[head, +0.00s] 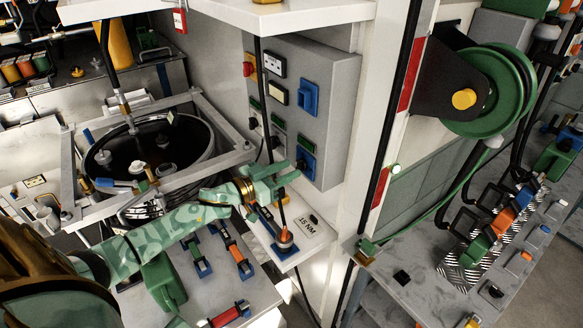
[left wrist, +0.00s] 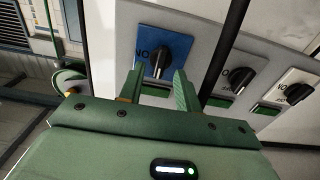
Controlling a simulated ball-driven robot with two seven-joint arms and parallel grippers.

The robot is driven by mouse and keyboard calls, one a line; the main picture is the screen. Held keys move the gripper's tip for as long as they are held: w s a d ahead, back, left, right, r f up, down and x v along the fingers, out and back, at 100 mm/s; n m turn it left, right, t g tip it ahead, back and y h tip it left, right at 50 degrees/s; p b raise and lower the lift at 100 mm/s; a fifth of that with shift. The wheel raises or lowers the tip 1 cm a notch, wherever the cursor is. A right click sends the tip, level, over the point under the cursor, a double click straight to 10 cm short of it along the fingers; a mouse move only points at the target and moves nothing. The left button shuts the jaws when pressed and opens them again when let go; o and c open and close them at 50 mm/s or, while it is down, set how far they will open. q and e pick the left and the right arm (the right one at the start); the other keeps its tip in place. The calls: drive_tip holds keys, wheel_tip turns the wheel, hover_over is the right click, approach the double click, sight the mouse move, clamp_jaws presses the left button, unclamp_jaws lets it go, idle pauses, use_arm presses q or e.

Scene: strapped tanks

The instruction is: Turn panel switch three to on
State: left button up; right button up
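The grey control panel (head: 337,110) is mounted on the white wall in the head view. Its lower right switch is a black knob on a blue plate (head: 308,143). In the left wrist view this black knob (left wrist: 158,60) on the blue plate (left wrist: 178,46) shows beyond my fingers, with lettering beside it. Two more black knobs (left wrist: 240,78) (left wrist: 299,93) sit to its right on pale plates. I cannot tell which switch is number three. My left gripper (head: 290,174) is open, its fingers (left wrist: 158,86) spread before the blue-plate knob. No contact is clear. My right gripper is not in view.
A white shelf (head: 315,227) marked 15 NM lies below the panel. A black cable (head: 261,95) hangs in front of the panel. A framed black tank (head: 190,145) stands to the left. A white post and a green reel (head: 515,90) are to the right.

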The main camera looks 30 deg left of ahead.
use_arm(q)
drive_tip(key=shift+x, duration=1)
clamp_jaws()
drive_tip(key=shift+m, duration=0.5)
drive_tip(key=m, duration=0.2)
drive_tip(key=shift+s+m, duration=0.1)
drive_tip(key=shift+m, duration=0.3)
drive_tip(key=m, duration=0.4)
drive_tip(key=shift+d+f+m, duration=0.1)
drive_tip(key=shift+m, duration=0.2)
drive_tip(key=m+b, duration=0.1)
drive_tip(key=m, duration=0.3)
drive_tip(key=m+b, duration=0.1)
drive_tip(key=m, duration=0.4)
drive_tip(key=shift+d+f+b, duration=0.1)
drive_tip(key=shift+f+b, duration=0.1)
drive_tip(key=shift+b, duration=0.2)
drive_tip(key=shift+m, duration=0.5)
